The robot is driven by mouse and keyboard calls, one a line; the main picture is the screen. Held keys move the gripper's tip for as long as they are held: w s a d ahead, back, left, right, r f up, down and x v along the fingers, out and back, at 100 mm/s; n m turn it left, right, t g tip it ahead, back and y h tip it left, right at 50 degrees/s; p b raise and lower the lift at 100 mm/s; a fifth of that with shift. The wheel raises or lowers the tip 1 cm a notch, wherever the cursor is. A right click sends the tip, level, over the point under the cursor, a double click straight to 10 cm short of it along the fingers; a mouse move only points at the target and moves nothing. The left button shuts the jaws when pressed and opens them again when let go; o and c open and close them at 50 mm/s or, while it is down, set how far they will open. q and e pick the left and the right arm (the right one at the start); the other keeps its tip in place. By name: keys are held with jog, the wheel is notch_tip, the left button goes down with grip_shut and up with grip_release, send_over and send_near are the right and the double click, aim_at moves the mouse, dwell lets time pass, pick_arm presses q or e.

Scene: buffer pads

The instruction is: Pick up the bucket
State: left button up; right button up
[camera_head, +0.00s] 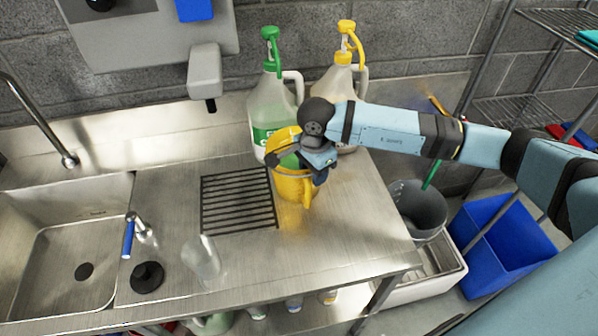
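A yellow bucket (293,188) stands upright on the steel counter, right of the black drain grate. Something green shows inside its rim. My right gripper (302,160) is at the top of the bucket, over its rim on the right side. The dark wrist and gripper parts cover part of the rim, and the fingertips are hard to make out. I cannot tell whether the fingers are closed on the bucket. My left gripper is not in view.
Two jugs with pumps, green-topped (268,105) and yellow-topped (339,82), stand right behind the bucket. A clear cup (202,262) is at the front left, near the sink (62,262). A grey bucket (418,208) and a blue bin (503,245) are to the right.

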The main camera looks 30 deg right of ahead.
grip_shut()
jog(key=shift+s+f, duration=0.15)
jog(key=shift+s, duration=0.1)
dwell(0.9)
jog(key=shift+w, duration=0.1)
